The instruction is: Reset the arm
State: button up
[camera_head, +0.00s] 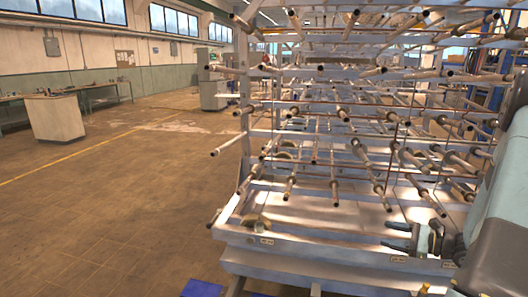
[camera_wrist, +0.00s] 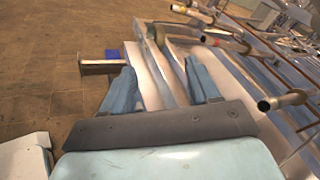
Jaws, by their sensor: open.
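My gripper (camera_head: 388,234) is at the lower right of the head view, at the front edge of a metal rack (camera_head: 290,240). Its two fingers point left and stand apart, with nothing seen between them. In the wrist view the blue fingers of my gripper (camera_wrist: 158,68) are spread wide, with a pale rail of the rack (camera_wrist: 150,88) behind the gap. My arm fills the right edge of the head view and hides part of the rack there.
Several rows of pipes (camera_head: 335,192) stick out of the rack toward me, close above my gripper. A pipe end (camera_wrist: 265,105) is right of it in the wrist view. Open floor (camera_head: 110,210) lies left. A pale cabinet (camera_head: 54,118) stands far left.

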jog(key=s+a+r+n+g+h, duration=0.2)
jog(key=s+a+r+n+g, duration=0.35)
jog(key=a+r, duration=0.2)
jog(key=s+a+r+n+g+h, duration=0.2)
jog(key=s+a+r+n+g, duration=0.2)
jog(key=a+r+n, duration=0.3)
jog(key=s+a+r+n+t+h, duration=0.3)
jog(key=s+r+n+t+h, duration=0.2)
jog(key=s+r, duration=0.8)
jog(key=shift+s+n+h, duration=0.65)
jog(key=shift+n+h, duration=0.6)
jog(key=shift+h, duration=0.75)
jog(key=shift+a, duration=0.1)
